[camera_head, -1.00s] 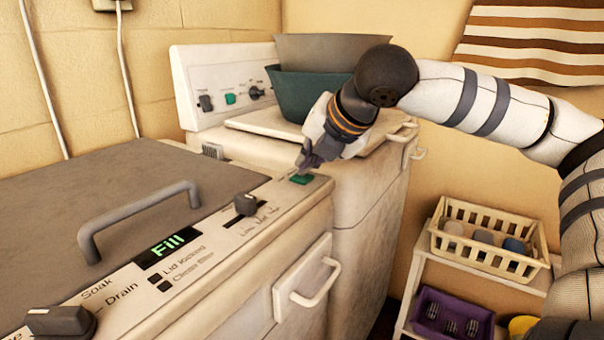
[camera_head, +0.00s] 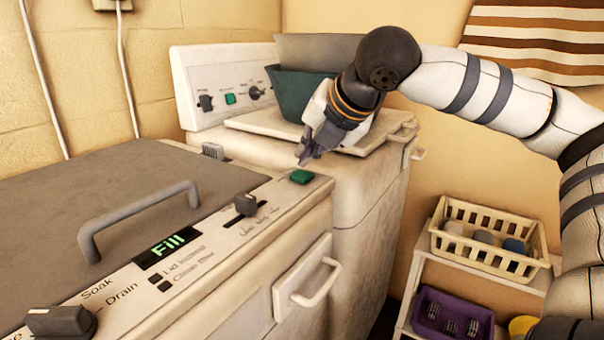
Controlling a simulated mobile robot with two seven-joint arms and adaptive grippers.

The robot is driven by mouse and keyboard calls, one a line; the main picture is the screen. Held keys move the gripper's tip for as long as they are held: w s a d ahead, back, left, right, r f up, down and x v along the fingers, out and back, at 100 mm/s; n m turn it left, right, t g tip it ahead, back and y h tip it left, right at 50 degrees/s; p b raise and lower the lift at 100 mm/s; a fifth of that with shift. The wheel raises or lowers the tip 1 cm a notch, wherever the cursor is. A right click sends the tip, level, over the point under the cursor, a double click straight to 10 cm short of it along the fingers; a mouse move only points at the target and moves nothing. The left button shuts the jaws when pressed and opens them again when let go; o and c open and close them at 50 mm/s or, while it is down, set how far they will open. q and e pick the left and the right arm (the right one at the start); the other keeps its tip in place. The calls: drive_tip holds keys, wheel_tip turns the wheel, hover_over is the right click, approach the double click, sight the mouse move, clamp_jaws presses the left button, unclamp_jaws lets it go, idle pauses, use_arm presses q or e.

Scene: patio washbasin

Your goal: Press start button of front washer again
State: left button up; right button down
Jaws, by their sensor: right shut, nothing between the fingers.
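The front washer (camera_head: 235,255) stands at the left with its grey lid shut. Its panel display (camera_head: 167,248) reads "Fill" in green. The green start button (camera_head: 301,177) sits at the right end of the panel, and its top is fully visible. My right gripper (camera_head: 302,160) is shut and empty, with its fingertips pointing down just above and behind the button. A small gap seems to show between the fingertips and the button. My left gripper is not in view.
A second washer (camera_head: 345,190) stands behind, with its own green button (camera_head: 230,99) and a teal basin (camera_head: 298,95) on top. A shelf at right holds a cream basket (camera_head: 478,262) and a purple crate (camera_head: 430,335). A grey lid handle (camera_head: 140,212) rises at left.

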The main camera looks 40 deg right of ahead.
sight(307, 173)
drive_tip(key=shift+r, duration=2.5)
